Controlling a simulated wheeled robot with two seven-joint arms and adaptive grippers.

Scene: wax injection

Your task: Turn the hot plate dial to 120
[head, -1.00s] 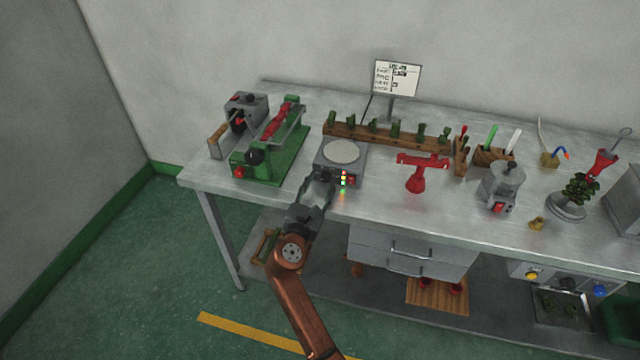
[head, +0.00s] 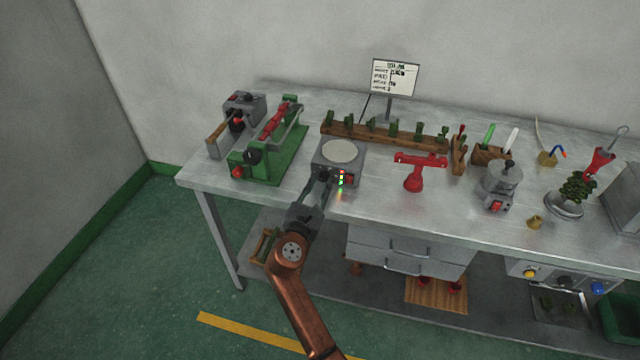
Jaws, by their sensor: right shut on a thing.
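The hot plate (head: 341,152) is a grey box with a round pale top, standing near the front left of the bench. Its front face has a short column of red, yellow and green lights (head: 341,180) and a red switch (head: 350,178). My right gripper (head: 324,176) is at the left part of that front face, shut on the dial. The gripper hides the dial, and its setting cannot be read. My left gripper is not in view.
A green clamp-like machine (head: 270,155) stands left of the hot plate. A wooden rack (head: 385,135) lies behind it. A red stand (head: 415,175) is to the right. The bench front between the hot plate and red stand is clear.

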